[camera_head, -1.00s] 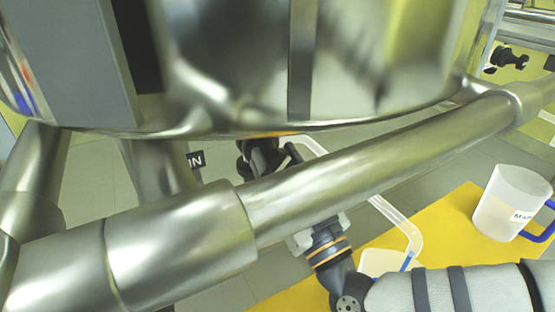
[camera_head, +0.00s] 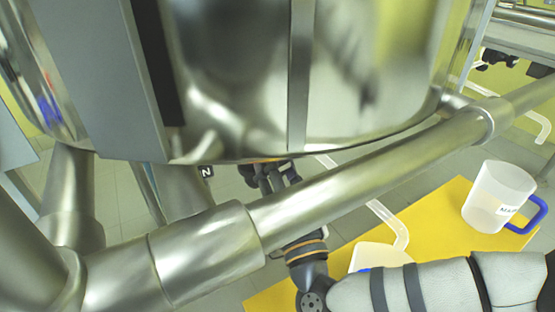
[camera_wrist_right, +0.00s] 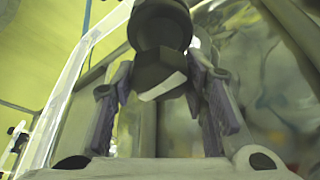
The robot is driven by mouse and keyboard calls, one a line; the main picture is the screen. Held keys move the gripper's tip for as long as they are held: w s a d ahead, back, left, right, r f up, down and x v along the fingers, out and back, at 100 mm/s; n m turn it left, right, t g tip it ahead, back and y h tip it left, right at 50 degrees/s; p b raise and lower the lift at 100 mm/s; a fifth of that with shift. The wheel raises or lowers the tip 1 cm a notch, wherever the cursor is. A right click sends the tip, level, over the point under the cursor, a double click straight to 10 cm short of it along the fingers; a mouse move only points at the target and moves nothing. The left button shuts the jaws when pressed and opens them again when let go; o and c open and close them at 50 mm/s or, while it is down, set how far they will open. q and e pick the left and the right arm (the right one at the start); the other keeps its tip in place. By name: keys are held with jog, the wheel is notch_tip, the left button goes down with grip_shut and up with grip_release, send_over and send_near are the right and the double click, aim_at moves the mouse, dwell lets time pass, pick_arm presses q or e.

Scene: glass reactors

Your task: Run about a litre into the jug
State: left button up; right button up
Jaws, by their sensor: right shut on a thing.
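The steel reactor vessel (camera_head: 230,80) fills the top of the head view. My right gripper (camera_head: 272,175) is under it, partly hidden behind a steel frame bar (camera_head: 370,178). In the right wrist view its fingers (camera_wrist_right: 160,88) are shut on a black valve handle (camera_wrist_right: 158,68). A clear outlet tube (camera_head: 388,222) bends down over a whitish jug (camera_head: 378,257), which is mostly hidden by my right arm. Its liquid level cannot be seen. A second translucent jug (camera_head: 492,195) with a blue handle and a partly readable label stands at the right. My left gripper is not in view.
Both jugs are over a yellow surface (camera_head: 438,228). The steel bar crosses in front of my right wrist. Steel legs (camera_head: 75,205) stand at the left. Another clear tube (camera_head: 535,122) and black fittings (camera_head: 500,58) are at the upper right.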

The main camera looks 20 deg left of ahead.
jog(key=shift+f+m+h, duration=0.1)
jog(key=shift+m+h, duration=0.2)
jog(key=shift+m, duration=0.3)
jog(key=shift+a, duration=0.1)
jog(key=o, duration=1.2)
jog(key=v, duration=1.2)
jog(key=shift+s, duration=0.15)
